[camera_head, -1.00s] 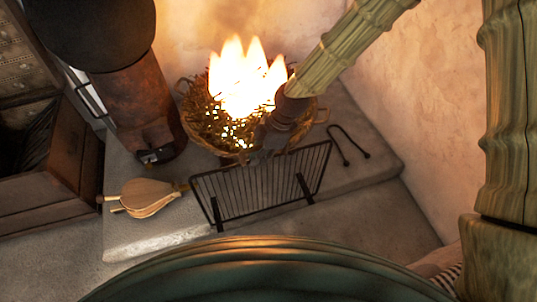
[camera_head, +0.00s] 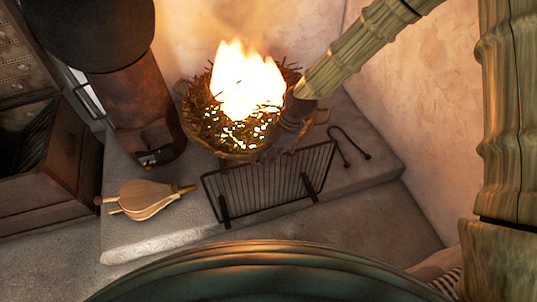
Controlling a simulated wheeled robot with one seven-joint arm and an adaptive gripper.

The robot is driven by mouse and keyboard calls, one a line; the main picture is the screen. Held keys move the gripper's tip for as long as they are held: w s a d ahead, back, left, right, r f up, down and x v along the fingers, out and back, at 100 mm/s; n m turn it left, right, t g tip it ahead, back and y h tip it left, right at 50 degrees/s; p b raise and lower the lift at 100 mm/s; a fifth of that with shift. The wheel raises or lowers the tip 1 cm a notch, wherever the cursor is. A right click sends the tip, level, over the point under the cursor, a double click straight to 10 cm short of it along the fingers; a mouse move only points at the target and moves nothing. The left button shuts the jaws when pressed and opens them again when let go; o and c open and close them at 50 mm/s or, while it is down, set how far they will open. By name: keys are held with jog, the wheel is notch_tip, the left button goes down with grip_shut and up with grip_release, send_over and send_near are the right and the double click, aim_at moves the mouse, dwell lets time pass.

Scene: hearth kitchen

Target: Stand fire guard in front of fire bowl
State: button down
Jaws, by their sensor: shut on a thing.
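The fire guard (camera_head: 262,186) is a black barred panel with two feet. It stands slightly tilted in the picture on or just above the stone hearth, in front of the fire bowl; I cannot tell whether its feet touch the stone. The fire bowl (camera_head: 226,148) is a round basket-like bowl with handles, full of twigs, with tall flames (camera_head: 245,82) rising from it. My gripper (camera_head: 272,154) is shut on the top edge of the guard, near its middle. The fingertips are small and dark in this view, and my wrist covers part of the bowl's right side.
Bellows (camera_head: 147,199) lie on the hearth (camera_head: 165,237) left of the guard. Black tongs (camera_head: 346,143) lie to its right, close by. A plaster wall (camera_head: 425,110) bounds the right.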

jog(key=c, duration=1.5)
grip_release()
jog(key=p+v, duration=0.2)
jog(key=v, duration=1)
jog(key=shift+s+d, duration=0.1)
